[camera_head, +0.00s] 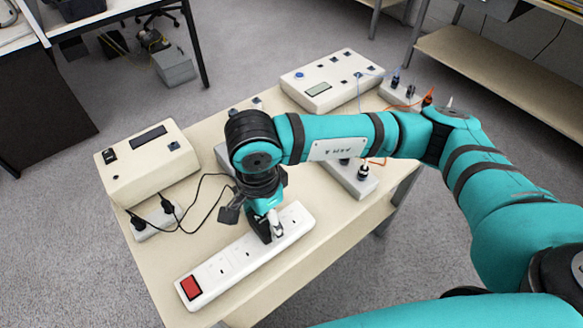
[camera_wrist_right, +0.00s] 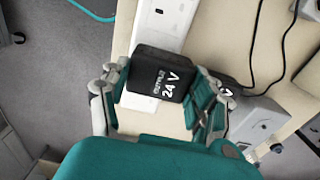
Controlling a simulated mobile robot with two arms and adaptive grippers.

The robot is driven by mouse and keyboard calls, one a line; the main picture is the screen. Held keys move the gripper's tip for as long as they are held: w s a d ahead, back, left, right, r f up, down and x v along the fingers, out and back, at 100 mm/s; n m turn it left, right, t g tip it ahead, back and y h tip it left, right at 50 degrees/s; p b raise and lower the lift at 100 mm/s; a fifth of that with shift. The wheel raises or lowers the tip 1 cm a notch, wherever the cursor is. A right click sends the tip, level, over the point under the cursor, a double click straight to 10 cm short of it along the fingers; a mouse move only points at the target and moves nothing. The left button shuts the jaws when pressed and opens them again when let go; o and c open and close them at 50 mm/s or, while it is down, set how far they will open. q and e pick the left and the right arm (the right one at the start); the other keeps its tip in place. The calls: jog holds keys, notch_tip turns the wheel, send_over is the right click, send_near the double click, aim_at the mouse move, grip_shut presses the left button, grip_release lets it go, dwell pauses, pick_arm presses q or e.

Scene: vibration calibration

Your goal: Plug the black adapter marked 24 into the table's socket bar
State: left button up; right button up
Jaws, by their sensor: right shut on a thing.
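The black adapter marked 24 V (camera_wrist_right: 158,75) is between the fingers of my right gripper (camera_wrist_right: 162,100), which is shut on it. In the head view my right gripper (camera_head: 270,228) points down over the socket bar (camera_head: 218,270). The white bar lies along the table's front edge and has a red switch (camera_head: 191,288) at its near left end. In the right wrist view the adapter covers part of the bar (camera_wrist_right: 168,20). I cannot tell whether the adapter's pins are in the bar or just above it. My left gripper is not in view.
A beige box (camera_head: 147,165) with a dark display stands at the table's left, beside a small white socket block (camera_head: 156,219) with black plugs and cables. Another beige box (camera_head: 330,80) stands at the back. A grey block (camera_head: 352,180) with plugs sits right of my gripper.

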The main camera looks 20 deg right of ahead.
pick_arm(q)
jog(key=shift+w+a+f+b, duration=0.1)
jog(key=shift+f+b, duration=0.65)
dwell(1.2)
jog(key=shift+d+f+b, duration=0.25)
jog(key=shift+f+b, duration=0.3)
jog(key=shift+b, duration=0.1)
dwell(0.9)
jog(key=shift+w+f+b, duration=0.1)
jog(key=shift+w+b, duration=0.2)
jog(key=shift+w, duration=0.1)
dwell(0.4)
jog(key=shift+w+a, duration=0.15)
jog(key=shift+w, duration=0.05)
dwell(0.6)
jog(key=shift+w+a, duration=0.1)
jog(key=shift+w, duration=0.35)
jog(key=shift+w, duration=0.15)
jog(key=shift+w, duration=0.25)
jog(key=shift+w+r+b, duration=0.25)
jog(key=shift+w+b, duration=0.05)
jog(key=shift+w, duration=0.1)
